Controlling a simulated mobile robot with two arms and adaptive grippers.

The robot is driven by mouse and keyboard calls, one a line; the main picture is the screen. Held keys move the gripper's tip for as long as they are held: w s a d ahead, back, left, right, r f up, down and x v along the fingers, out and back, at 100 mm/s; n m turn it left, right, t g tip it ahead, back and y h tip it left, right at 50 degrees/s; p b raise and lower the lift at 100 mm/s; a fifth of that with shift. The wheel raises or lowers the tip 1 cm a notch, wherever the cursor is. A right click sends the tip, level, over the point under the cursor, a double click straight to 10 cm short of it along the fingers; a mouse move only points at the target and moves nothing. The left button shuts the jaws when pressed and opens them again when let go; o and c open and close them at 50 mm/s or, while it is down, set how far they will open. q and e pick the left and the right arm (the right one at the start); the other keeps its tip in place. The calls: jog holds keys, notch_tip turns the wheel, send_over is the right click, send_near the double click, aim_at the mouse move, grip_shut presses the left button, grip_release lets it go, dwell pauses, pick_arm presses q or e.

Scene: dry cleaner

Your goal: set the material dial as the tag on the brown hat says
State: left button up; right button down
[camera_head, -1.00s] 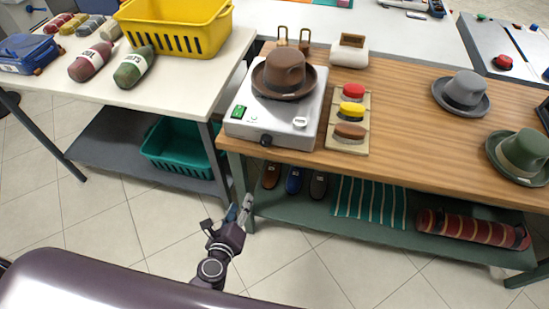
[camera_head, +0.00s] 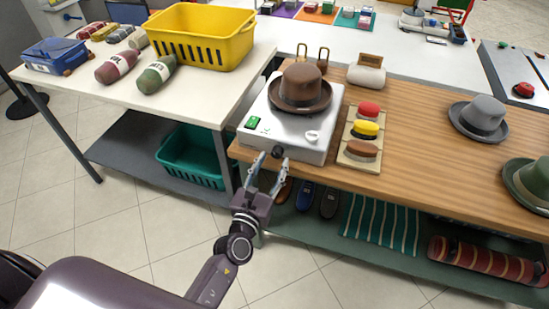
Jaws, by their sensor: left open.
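The brown hat (camera_head: 301,88) sits on top of a white machine (camera_head: 290,135) at the left end of the wooden table. The machine's front face has a green switch (camera_head: 252,122), a white knob or tag-like piece (camera_head: 312,136) and a dark round dial (camera_head: 277,152) at its front edge. The writing on any tag is too small to read. My left gripper (camera_head: 268,172) is open, its fingertips just in front of and below the dark dial, one on either side of it in the picture. I cannot tell whether they touch it. My right gripper is not in view.
A rack with red, yellow and brown brushes (camera_head: 365,130) stands right of the machine. A grey hat (camera_head: 479,118) and a green hat (camera_head: 530,183) lie further right. A yellow basket (camera_head: 202,37) stands on the white table.

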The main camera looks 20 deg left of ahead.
pick_arm(q)
jog(key=shift+w, duration=0.95)
grip_shut()
jog(key=shift+f, duration=0.1)
jog(key=shift+d+n+b, duration=0.1)
jog(key=shift+n+b, duration=0.6)
jog(key=shift+n, duration=2.2)
